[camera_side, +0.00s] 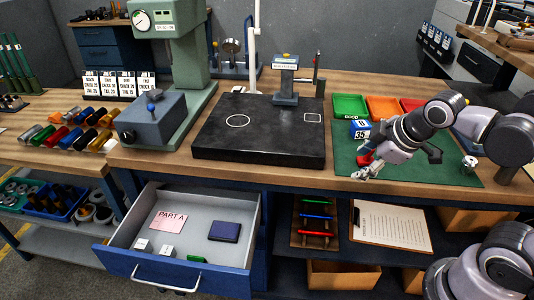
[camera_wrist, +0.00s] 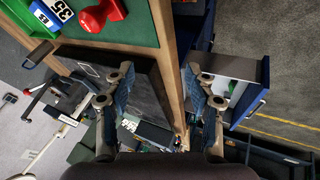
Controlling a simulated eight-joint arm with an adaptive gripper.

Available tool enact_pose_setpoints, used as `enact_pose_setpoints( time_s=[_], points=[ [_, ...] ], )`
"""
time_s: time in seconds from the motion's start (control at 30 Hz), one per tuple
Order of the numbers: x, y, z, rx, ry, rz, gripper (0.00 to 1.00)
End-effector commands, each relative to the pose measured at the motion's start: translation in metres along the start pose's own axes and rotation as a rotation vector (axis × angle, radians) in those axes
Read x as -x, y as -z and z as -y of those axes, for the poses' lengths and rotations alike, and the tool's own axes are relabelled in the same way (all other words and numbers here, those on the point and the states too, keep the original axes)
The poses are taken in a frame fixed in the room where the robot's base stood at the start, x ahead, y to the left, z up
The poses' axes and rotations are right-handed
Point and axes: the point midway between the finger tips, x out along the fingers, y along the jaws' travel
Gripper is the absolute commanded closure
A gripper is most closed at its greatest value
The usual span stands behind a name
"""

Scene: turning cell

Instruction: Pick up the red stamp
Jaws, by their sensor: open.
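The red stamp (camera_side: 366,158) is on the green mat (camera_side: 345,150) near the bench's front edge, partly hidden by my gripper in the side view. In the wrist view the stamp (camera_wrist: 95,17) shows at the top, left of centre, with a round knob and a wider base. My gripper (camera_side: 364,173) is low in front of the stamp, over the front edge of the mat. In the wrist view my gripper (camera_wrist: 159,75) has its two fingers wide apart, nothing between them, and the stamp lies beyond the left finger.
A blue-and-white number block (camera_side: 360,129) stands behind the stamp. Green (camera_side: 350,106), orange (camera_side: 384,107) and red (camera_side: 412,104) trays line the back. A black plate (camera_side: 265,135) with a stand lies to the left. An open drawer (camera_side: 190,240) juts out below the bench.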

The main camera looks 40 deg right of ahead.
Motion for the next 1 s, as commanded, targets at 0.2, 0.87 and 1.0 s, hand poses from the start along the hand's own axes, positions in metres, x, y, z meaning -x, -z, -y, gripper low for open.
enact_pose_setpoints(
  time_s=[0.2, 0.87, 1.0],
  points=[
    [0.005, -0.004, -0.018, 0.5, -0.016, 0.087, 0.45],
    [0.022, -0.013, -0.068, 1.746, 0.131, 0.336, 0.45],
    [0.02, -0.014, -0.07, 1.799, 0.144, 0.347, 0.45]
  ],
)
